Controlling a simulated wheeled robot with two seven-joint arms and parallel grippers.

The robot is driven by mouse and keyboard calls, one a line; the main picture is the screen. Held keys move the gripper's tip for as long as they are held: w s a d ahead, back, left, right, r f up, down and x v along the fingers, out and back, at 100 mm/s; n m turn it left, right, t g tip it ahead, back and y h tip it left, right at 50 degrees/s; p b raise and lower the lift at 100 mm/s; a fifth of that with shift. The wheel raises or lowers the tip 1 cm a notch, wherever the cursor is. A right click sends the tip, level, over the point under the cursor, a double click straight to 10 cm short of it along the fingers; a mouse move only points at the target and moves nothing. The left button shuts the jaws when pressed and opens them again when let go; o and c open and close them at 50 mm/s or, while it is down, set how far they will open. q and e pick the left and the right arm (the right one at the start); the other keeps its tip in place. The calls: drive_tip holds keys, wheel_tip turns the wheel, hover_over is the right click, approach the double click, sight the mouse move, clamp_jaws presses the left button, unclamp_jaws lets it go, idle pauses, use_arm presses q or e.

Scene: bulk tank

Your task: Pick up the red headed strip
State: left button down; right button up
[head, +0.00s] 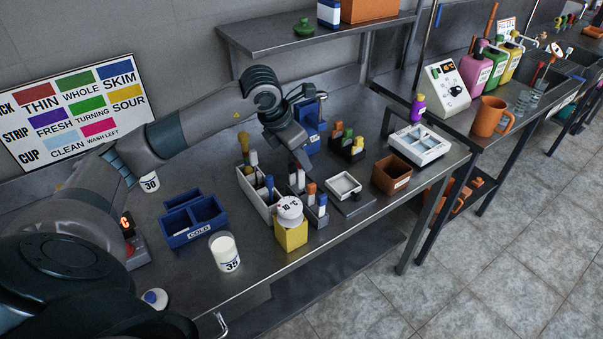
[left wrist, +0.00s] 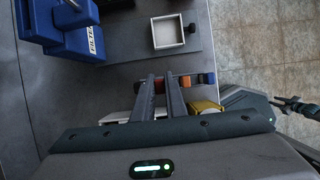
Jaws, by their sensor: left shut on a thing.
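My left gripper (head: 303,166) points down over a small grey strip holder (head: 318,218) on the steel bench. In the left wrist view its two fingers (left wrist: 160,98) are closed around a red head (left wrist: 159,86), which belongs to the red headed strip. In the head view the gripper hides that strip. An orange headed strip (head: 311,188) and a blue headed strip (head: 322,200) stand in the holder beside it. I cannot tell whether the held strip is still in its slot. My right gripper is not in the head view; a dark arm part shows at the right of the left wrist view.
A white tray (head: 344,185) is to the right. Blue boxes (head: 312,120) stand behind. Bare bench lies near the front edge.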

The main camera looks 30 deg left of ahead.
use_arm(q)
drive_tip(key=shift+r+b, duration=0.5)
drive_tip(key=shift+r, duration=1.85)
